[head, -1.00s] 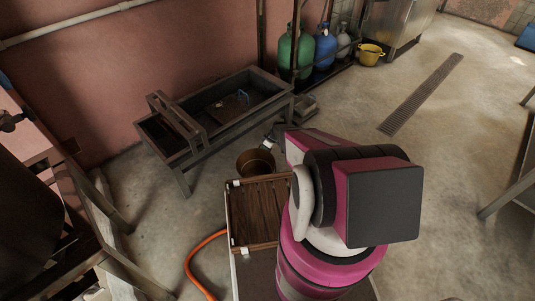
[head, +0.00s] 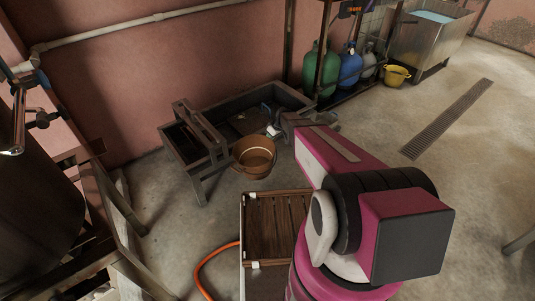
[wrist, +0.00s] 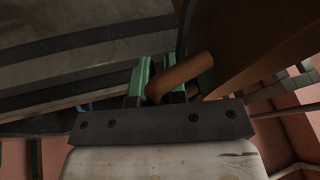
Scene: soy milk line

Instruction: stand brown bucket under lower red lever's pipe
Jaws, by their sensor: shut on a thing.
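The brown bucket (head: 254,158) hangs roughly upright from my gripper (head: 272,131), in front of the dark trough in the head view. In the wrist view, the green fingers of my gripper (wrist: 163,84) are shut on a brown rounded handle bar (wrist: 180,76). The bucket's brown side (wrist: 265,50) fills the upper right there. At the left of the head view, a dark tank (head: 38,195) has metal pipes and a valve (head: 42,119) above it. I cannot make out a red lever on them.
A dark trough on legs (head: 235,122) stands behind the bucket. A wooden slatted tray (head: 246,230) is in front, with an orange hose (head: 203,270) to its left. A metal frame (head: 118,208) borders the tank.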

